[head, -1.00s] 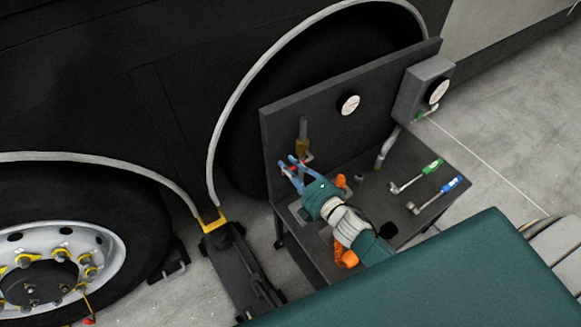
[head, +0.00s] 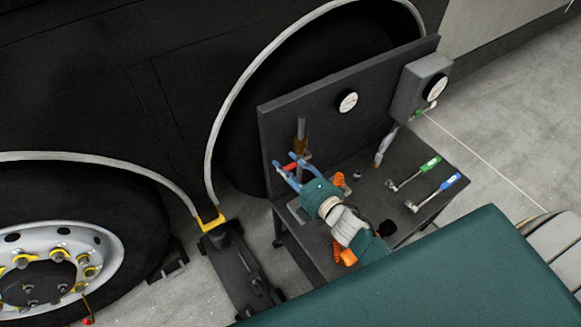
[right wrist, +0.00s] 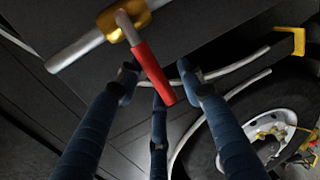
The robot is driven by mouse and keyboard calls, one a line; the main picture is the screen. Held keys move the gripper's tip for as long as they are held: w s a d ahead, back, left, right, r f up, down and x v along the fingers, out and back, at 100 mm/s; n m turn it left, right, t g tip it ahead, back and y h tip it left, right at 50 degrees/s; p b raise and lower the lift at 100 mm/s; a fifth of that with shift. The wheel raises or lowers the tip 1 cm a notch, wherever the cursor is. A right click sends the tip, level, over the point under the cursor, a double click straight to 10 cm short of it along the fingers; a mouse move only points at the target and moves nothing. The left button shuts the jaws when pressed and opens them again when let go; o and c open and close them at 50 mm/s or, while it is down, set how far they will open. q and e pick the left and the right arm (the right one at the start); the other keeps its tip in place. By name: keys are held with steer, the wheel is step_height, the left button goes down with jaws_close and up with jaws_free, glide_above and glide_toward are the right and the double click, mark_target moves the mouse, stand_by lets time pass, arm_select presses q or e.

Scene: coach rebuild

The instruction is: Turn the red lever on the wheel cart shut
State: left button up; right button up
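The red lever (right wrist: 152,75) sits on a brass valve (right wrist: 125,22) on a metal pipe (right wrist: 75,57). In the right wrist view it lies roughly across the pipe, its free end between my right gripper's fingers (right wrist: 160,82). The fingers are spread, with a visible gap at either side. In the head view, the red lever (head: 291,167) shows between the blue fingers of my right gripper (head: 286,164), at the left end of the wheel cart (head: 350,105). Contact cannot be told. My left gripper is not in view.
The cart top holds a green-handled tool (head: 414,174) and a blue-handled tool (head: 433,192) at right. A floor jack (head: 237,270) and a wheel (head: 50,265) stand to the left, beside the dark coach.

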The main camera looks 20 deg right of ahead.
steer(key=v, duration=1.2)
steer(key=shift+r, duration=0.1)
